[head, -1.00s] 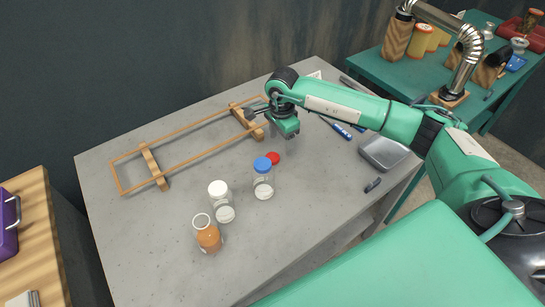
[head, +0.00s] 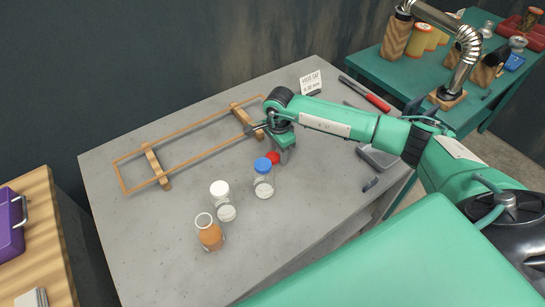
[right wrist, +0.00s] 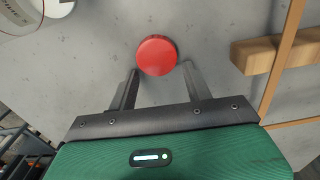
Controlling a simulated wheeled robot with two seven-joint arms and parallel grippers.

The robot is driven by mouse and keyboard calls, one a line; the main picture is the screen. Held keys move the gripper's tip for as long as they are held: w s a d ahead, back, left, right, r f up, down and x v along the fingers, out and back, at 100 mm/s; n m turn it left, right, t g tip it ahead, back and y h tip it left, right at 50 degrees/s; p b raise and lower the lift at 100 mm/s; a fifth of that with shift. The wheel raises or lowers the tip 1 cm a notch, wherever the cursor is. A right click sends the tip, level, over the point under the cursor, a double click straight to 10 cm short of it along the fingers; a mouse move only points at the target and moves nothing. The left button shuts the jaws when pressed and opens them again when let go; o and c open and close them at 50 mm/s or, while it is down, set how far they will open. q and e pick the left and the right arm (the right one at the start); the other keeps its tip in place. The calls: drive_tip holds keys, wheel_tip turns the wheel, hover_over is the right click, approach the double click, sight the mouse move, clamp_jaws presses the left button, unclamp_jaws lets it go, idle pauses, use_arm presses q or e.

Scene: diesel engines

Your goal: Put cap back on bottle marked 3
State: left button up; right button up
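A red cap (head: 273,157) lies on the grey table behind the bottles. In the right wrist view the cap (right wrist: 157,55) is at the tips of my right gripper (right wrist: 160,72). Its two fingers are apart, one on each side of the cap's near edge. In the head view my right gripper (head: 284,152) is low beside the cap. An uncapped bottle with orange contents (head: 210,235) stands at the front. A white-capped bottle (head: 224,205) and a blue-capped bottle (head: 263,181) stand upright beyond it. I cannot read their markings. My left gripper is out of view.
A wooden frame (head: 153,165) with crossbars lies at the back left of the table (head: 130,245). A printed card (head: 311,82), a red-handled tool (head: 376,102) and a grey tray (head: 377,158) lie toward the right. The table's left front is clear.

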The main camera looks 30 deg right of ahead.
sight(278, 153)
drive_tip(key=c, duration=0.6)
drive_tip(key=shift+r, duration=0.1)
drive_tip(key=shift+c, duration=0.8)
drive_tip(key=shift+r, duration=0.1)
wheel_tip(278, 153, up, 18)
drive_tip(key=b, duration=0.4)
drive_tip(key=shift+r+b, duration=0.3)
drive_tip(key=shift+r, duration=0.55)
